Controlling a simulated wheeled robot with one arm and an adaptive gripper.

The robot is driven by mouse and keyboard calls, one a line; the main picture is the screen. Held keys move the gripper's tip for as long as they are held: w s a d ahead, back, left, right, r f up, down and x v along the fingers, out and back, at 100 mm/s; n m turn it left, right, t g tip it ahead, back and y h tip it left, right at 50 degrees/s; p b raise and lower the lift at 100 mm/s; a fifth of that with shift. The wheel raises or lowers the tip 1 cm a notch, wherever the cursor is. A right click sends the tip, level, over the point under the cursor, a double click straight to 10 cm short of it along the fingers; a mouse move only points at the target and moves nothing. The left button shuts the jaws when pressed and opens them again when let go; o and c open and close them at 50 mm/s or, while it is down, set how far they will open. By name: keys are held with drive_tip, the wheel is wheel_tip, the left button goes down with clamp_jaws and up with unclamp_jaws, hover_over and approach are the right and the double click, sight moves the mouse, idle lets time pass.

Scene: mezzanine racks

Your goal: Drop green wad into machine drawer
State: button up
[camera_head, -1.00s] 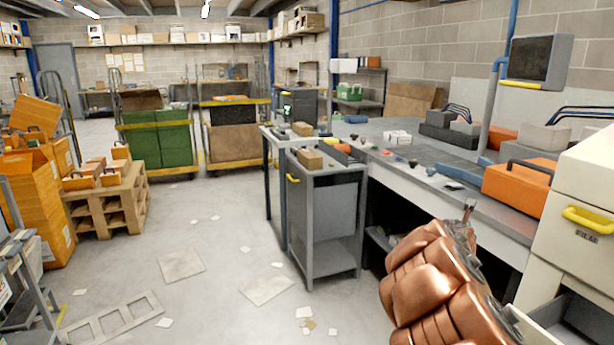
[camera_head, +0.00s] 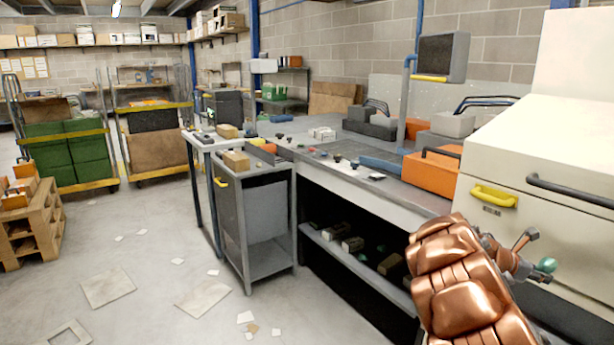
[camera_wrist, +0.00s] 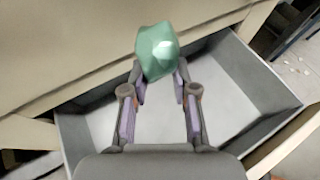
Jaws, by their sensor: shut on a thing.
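The green wad (camera_wrist: 157,50) is a crumpled, shiny lump held between the fingertips of my gripper (camera_wrist: 158,78) in the wrist view. In the head view the wad (camera_head: 547,265) shows small at the right, at the tip of my gripper (camera_head: 535,252), in front of the cream machine (camera_head: 560,130). The machine's drawer (camera_wrist: 262,118) is open in the wrist view, a grey tray with a pale, empty-looking floor. My gripper and the wad appear over the drawer, with the wad overlapping its back edge in the picture. The height above the drawer cannot be told.
A workbench (camera_head: 330,165) with small parts and an orange case (camera_head: 433,172) stands left of the machine. A grey cart (camera_head: 268,265) stands at the bench's end. The floor at left is mostly clear, with scattered paper sheets (camera_head: 107,288).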

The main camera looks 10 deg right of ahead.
drive_tip(key=shift+s+d+f+g, duration=0.15)
drive_tip(key=shift+s+d+g, duration=0.15)
drive_tip(key=shift+s, duration=0.2)
wheel_tip(320, 180, down, 6)
drive_tip(key=b, duration=0.6)
drive_tip(key=shift+a, duration=0.1)
drive_tip(key=o, duration=0.9)
drive_tip(key=shift+c, duration=0.2)
drive_tip(key=shift+w, duration=0.1)
drive_tip(key=v, duration=1.2)
